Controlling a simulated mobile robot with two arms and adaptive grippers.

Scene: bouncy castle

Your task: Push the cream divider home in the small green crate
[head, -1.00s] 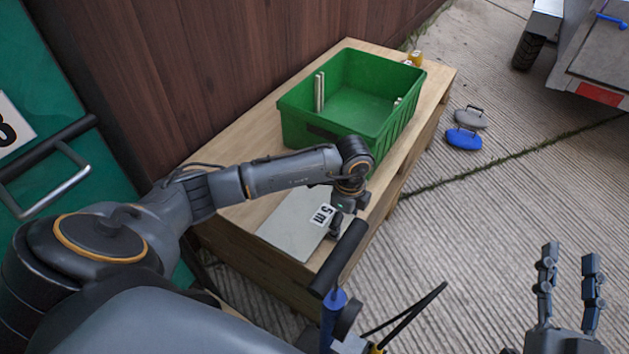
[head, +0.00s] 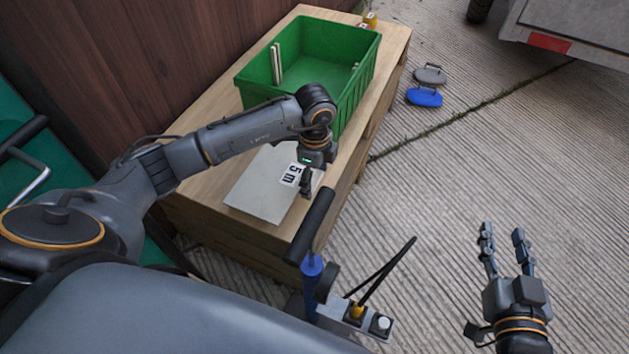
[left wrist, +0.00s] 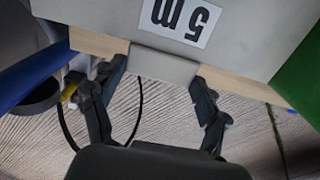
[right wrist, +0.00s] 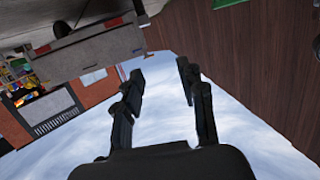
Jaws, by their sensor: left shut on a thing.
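The cream divider (head: 258,190) looks like a flat pale panel with a "5 m" label. It lies on the wooden bench, in front of the green crate and outside it. My left gripper (head: 306,190) is at its right edge. In the left wrist view, the fingers (left wrist: 160,85) are on either side of a tab on the divider (left wrist: 110,18), shut on it. The small green crate (head: 355,88) stands upright on the bench, with pale upright rails (head: 276,63) inside its left wall. My left arm hides its near side. My right gripper (head: 504,240) is open and empty over the paving.
The wooden bench (head: 190,195) runs along a brown plank wall (head: 140,60). A grey trailer (head: 590,25) stands at the upper right.

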